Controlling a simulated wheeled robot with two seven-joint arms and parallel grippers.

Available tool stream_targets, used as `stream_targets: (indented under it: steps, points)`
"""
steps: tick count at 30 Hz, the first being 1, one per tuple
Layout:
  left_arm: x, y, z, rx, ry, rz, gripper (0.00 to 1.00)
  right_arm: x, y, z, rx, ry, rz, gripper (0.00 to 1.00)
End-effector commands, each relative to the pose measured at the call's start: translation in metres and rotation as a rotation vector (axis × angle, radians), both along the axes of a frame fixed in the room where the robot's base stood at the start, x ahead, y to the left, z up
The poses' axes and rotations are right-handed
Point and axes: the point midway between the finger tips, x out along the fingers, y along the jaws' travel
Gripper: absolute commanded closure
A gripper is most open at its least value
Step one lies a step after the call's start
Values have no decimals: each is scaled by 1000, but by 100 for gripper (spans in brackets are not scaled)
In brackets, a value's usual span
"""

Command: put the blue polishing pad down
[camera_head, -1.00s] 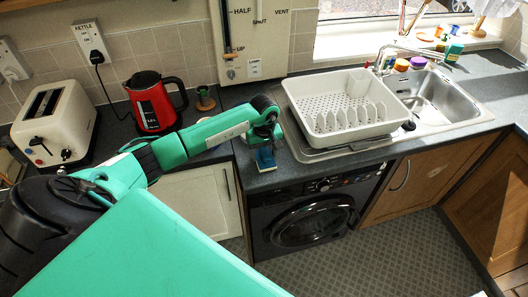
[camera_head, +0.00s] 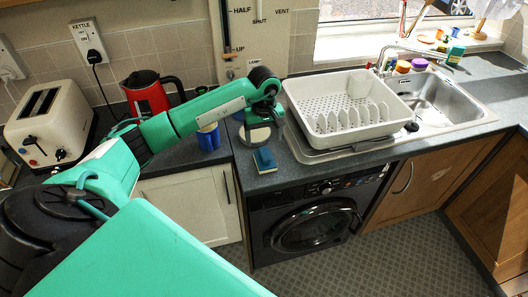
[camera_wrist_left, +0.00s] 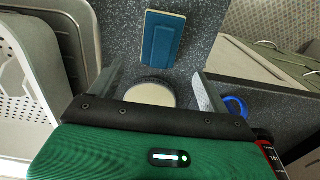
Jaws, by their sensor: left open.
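The blue polishing pad (camera_head: 264,160) lies on the dark worktop near its front edge, left of the dish rack. In the left wrist view the pad (camera_wrist_left: 162,40) lies flat beyond the fingertips, with nothing touching it. My left gripper (camera_head: 264,118) is above the worktop, behind the pad and apart from it. In the left wrist view its two fingers (camera_wrist_left: 158,75) are spread wide with no object held between them. My right gripper is in neither view.
A round cream disc (camera_head: 257,134) lies behind the pad, partly hidden by my gripper. A blue mug (camera_head: 208,138) stands to the left. The white dish rack (camera_head: 347,110) is close on the right. A red kettle (camera_head: 150,93) and toaster (camera_head: 47,122) stand farther left.

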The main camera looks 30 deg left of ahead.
Motion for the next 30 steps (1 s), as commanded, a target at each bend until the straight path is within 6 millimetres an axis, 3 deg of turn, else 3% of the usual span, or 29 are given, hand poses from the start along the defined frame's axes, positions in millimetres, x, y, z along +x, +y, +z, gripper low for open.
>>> stream_targets:
  steps: [6, 10, 30]
  points:
    - [1, 0, 29, 0, -3, 0, 21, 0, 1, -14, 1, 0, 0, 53]
    - [0, 0, 38, 0, -1, 0, 21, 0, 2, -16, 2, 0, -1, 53]
    - [0, -7, 37, -22, -6, 0, 21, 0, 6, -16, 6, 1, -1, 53]
